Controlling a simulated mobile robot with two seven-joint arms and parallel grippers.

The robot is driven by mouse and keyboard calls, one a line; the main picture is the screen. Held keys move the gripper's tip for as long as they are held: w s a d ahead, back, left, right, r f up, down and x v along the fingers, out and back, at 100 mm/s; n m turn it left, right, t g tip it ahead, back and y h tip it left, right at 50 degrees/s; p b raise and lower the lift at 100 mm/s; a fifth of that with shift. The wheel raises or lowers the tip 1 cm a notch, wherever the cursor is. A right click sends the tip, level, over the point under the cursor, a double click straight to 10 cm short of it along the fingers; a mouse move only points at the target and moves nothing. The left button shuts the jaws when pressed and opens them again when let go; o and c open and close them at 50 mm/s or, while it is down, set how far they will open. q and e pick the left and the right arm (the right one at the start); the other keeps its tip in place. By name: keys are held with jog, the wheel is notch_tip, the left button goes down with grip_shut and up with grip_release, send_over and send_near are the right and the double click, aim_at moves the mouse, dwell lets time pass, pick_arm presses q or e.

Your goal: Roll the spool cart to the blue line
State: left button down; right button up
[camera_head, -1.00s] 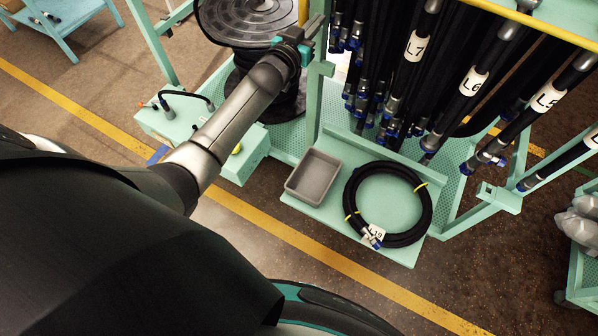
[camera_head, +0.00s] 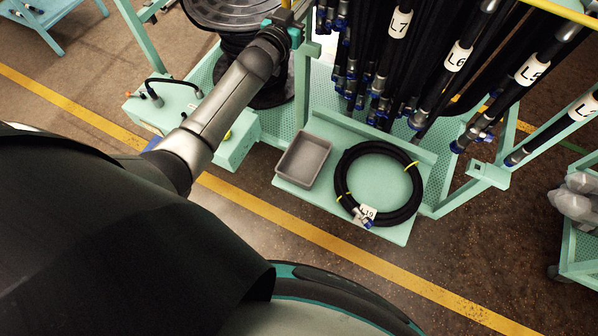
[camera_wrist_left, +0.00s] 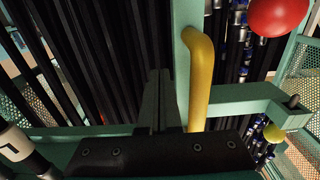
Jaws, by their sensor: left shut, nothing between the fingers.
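The spool cart is a teal frame with a perforated deck (camera_head: 265,128) at the top centre of the head view. It carries a dark spool (camera_head: 235,12) on its left and black labelled hoses on its right. A yellow handle bar (camera_wrist_left: 202,75) stands on it in the wrist view. My left gripper (camera_head: 292,17) is at the cart's upright, between spool and hoses. In the wrist view its fingers (camera_wrist_left: 159,85) are shut and empty, just left of the yellow bar. My right gripper is out of view.
The cart's front shelf holds a grey bin (camera_head: 303,160) and a coiled hose (camera_head: 345,190). A yellow floor line (camera_head: 300,231) runs diagonally in front. Another teal cart (camera_head: 583,265) with wrapped items stands at right, a blue-teal table (camera_head: 50,12) at top left. Floor between is clear.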

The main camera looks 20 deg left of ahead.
aim_at(283, 3)
pick_arm(q)
jog(key=shift+w+a, duration=0.1)
jog(key=shift+a, duration=1.25)
jog(key=shift+a+r, duration=0.1)
jog(key=shift+a, duration=0.6)
jog(key=shift+w+a, duration=0.1)
jog(key=shift+a, duration=0.4)
jog(key=shift+d, duration=0.35)
jog(key=shift+d, duration=0.95)
